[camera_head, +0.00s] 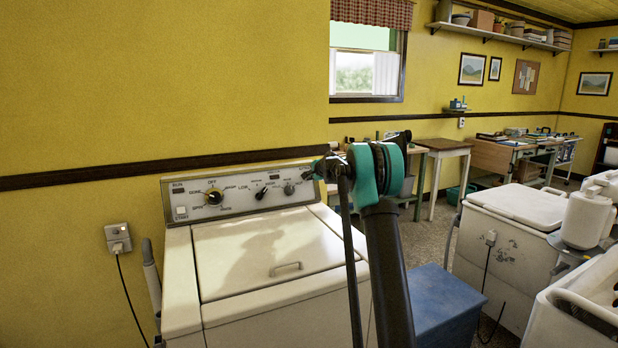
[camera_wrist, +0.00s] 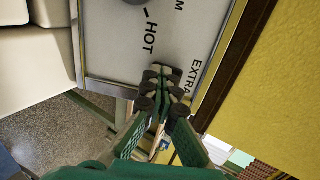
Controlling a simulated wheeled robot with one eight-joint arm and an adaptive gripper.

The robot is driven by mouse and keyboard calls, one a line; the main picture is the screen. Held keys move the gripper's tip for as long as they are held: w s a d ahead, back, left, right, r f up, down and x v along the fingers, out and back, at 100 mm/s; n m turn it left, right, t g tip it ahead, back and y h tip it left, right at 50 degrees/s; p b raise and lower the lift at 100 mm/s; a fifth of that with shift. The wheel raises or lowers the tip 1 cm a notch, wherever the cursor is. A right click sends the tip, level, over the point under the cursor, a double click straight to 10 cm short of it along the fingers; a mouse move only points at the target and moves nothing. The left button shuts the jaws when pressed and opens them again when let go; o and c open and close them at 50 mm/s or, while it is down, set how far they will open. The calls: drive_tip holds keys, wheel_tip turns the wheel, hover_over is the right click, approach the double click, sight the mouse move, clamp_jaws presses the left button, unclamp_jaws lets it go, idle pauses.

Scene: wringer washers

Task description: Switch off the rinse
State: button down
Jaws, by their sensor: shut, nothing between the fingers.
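The white washer (camera_head: 265,262) stands against the yellow wall with its lid shut. In the wrist view the panel (camera_wrist: 115,45) shows the words HOT and EXTRA, with part of a knob (camera_wrist: 135,1) at the top edge. My fingers cover the panel beside EXTRA, so any rinse switch there is hidden. I cannot tell whether the tips touch the panel.
A wall outlet (camera_head: 118,238) with a cord is left of the washer. A blue box (camera_head: 440,305) stands to its right. Farther right are another white appliance (camera_head: 515,225), a white basket (camera_head: 575,310) and work tables (camera_head: 500,160) along the wall. Some floor shows between them.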

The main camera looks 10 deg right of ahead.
drive_tip(key=shift+w+r, duration=0.15)
drive_tip(key=shift+r, duration=0.55)
drive_tip(key=r+v, duration=0.1)
drive_tip(key=v, duration=1.3)
drive_tip(key=shift+w+r, duration=0.15)
drive_tip(key=shift+w, duration=0.25)
drive_tip(key=shift+a, duration=0.15)
drive_tip(key=shift+s+g, duration=0.2)
drive_tip(key=shift+g, duration=0.4)
